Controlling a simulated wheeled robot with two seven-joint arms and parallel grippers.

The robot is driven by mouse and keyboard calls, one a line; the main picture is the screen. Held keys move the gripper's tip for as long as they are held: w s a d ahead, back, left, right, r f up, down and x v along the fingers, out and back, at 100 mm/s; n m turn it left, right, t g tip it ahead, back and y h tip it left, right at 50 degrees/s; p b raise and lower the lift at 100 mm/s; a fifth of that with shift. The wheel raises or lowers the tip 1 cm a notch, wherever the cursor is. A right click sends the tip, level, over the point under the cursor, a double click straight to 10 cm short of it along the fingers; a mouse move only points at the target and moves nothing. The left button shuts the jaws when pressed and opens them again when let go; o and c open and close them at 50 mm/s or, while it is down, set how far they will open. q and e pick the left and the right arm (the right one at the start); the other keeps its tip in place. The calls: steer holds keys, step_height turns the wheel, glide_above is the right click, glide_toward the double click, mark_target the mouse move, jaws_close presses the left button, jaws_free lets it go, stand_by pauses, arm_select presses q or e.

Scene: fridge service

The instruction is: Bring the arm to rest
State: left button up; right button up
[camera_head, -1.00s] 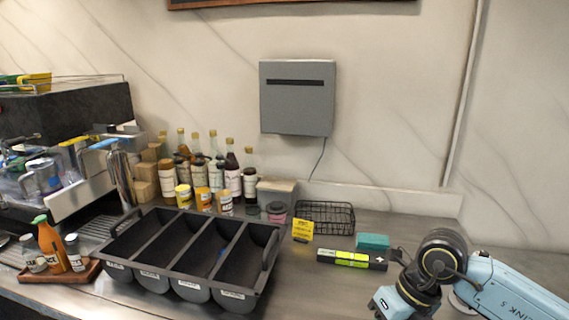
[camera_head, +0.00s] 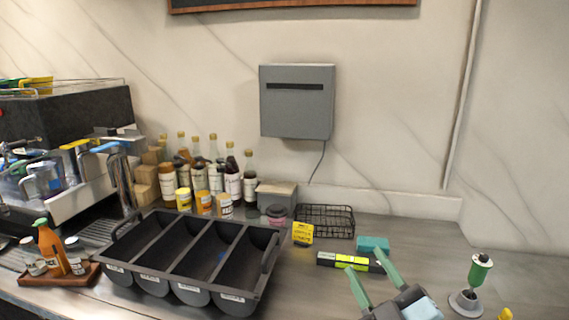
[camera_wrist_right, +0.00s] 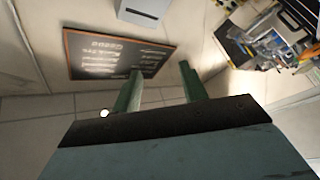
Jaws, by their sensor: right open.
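My right gripper (camera_head: 370,270) is at the lower right of the head view, over the front of the counter. Its two green fingers are spread apart with nothing between them. In the right wrist view the same open fingers (camera_wrist_right: 160,88) point toward the wall and a dark menu board (camera_wrist_right: 110,55). My left gripper is not in view.
A dark divided bin (camera_head: 262,268) stands on the counter, with bottles (camera_head: 232,185) behind it. A wire basket (camera_head: 325,220), a yellow card (camera_head: 302,234), a teal box (camera_head: 372,243) and a green-handled tool (camera_head: 479,270) are nearer the right gripper.

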steer(key=s+d+f+m+g+h, duration=0.4)
steer(key=f+m, duration=0.1)
steer(key=f, duration=0.4)
steer(key=s+d+f+m+g+h, duration=0.3)
steer(key=s+d+f+m+g, duration=0.15)
steer(key=f, duration=0.35)
steer(key=s+f+g+y, duration=0.1)
steer(key=s+f+g, duration=0.3)
steer(key=s, duration=0.3)
steer(key=s+f+g, duration=0.4)
steer(key=s, duration=0.4)
step_height(320, 180, down, 26)
steer(key=f+g+b, duration=0.1)
steer(key=b, duration=0.2)
steer(key=s+d+f+g+b, duration=0.1)
steer(key=s+d+f+b, duration=0.1)
steer(key=s+f, duration=1.5)
step_height(320, 180, down, 2)
steer(key=shift+d+f+g+b, duration=0.2)
steer(key=shift+g+b, duration=0.15)
steer(key=shift+b, duration=0.4)
